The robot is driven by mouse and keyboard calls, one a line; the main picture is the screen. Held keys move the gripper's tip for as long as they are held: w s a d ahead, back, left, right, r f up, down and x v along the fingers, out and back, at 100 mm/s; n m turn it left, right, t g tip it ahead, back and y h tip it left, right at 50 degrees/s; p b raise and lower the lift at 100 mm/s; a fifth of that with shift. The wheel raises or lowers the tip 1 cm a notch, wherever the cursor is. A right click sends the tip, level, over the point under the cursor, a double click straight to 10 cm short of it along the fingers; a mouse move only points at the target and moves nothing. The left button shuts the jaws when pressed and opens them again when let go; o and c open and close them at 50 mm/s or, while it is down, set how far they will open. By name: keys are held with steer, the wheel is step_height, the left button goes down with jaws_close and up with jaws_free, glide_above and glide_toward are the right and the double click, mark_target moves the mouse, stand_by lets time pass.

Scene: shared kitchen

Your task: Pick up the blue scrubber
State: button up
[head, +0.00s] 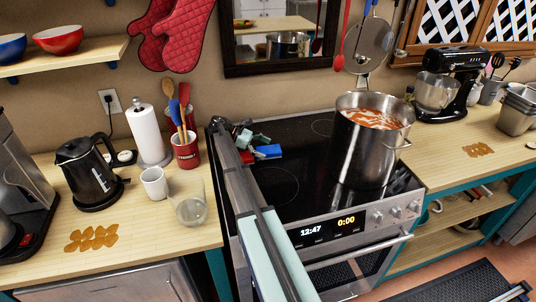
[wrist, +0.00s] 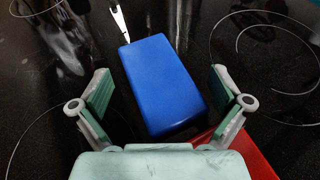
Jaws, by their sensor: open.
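The blue scrubber (head: 268,152) lies on the black glass stovetop, near the back left, in the head view. In the wrist view the blue scrubber (wrist: 164,85) is a blue block lying between and just ahead of my open fingers. My gripper (wrist: 165,100) has its two green-padded fingers spread to either side of the scrubber, apart from it. In the head view my gripper (head: 252,140) is just left of the scrubber, partly mixed up with my arm.
A red object (wrist: 240,150) lies under or beside the scrubber's near right edge. A large steel pot (head: 368,150) of red soup stands on the right of the stovetop (head: 300,190). A drinking glass (head: 188,203) and a white mug (head: 154,184) stand on the left counter.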

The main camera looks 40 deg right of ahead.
steer(key=c, duration=1.5)
steer(key=shift+o, duration=0.2)
